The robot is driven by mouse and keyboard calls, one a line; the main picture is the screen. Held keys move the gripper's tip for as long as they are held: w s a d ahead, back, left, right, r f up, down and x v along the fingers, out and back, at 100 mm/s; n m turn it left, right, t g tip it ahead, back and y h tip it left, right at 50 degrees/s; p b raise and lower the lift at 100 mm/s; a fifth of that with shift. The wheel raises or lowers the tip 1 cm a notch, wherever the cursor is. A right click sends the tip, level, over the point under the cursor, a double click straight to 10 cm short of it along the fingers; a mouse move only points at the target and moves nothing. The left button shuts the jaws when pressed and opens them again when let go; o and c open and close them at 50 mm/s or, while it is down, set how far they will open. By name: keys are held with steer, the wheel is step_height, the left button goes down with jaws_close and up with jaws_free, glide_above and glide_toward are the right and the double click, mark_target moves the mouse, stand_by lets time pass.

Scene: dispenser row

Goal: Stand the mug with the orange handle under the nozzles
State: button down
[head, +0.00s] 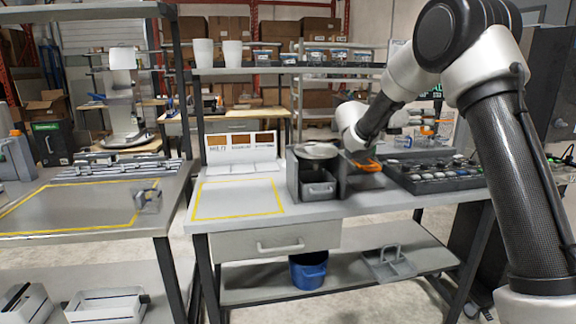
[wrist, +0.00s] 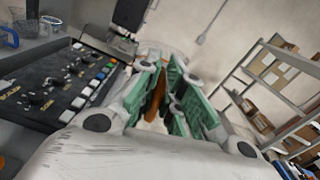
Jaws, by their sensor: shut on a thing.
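In the wrist view my gripper (wrist: 168,88) has its green-padded fingers closed around a narrow orange-brown piece (wrist: 153,100), which looks like the mug's orange handle. The mug's body cannot be made out there. In the head view my wrist comes down over the right-hand bench, and the fingers are not clear. An orange piece (head: 367,166) shows below my wrist, beside a dark open-fronted box; I cannot tell whether it is the handle. Another small orange part (head: 428,130) shows further right. I cannot pick out the nozzles for certain.
A black panel (head: 430,172) with several knobs and buttons lies at the bench's right; it also shows in the wrist view (wrist: 62,88). A dark box (head: 292,178) stands mid-bench. A yellow-outlined area (head: 238,200) is clear at left. White cups (head: 203,52) stand on the upper shelf.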

steer(key=s+a+f+n+t+y, duration=0.1)
steer(key=s+a+f+n+t, duration=0.1)
steer(key=f, duration=0.9)
steer(key=s+a+f+n+t+y, duration=0.1)
steer(key=s+a+f+t, duration=0.2)
steer(key=f, duration=0.8)
steer(key=s+a+f+n+t+y, duration=0.1)
steer(key=a+f, duration=0.5)
steer(key=f, duration=0.6)
steer(key=s+n+t, duration=0.1)
steer(key=s+t, duration=0.1)
steer(key=s, duration=0.1)
steer(key=shift+a+n+y, duration=0.2)
steer(key=shift+n+y, duration=0.1)
steer(key=shift+s, duration=0.1)
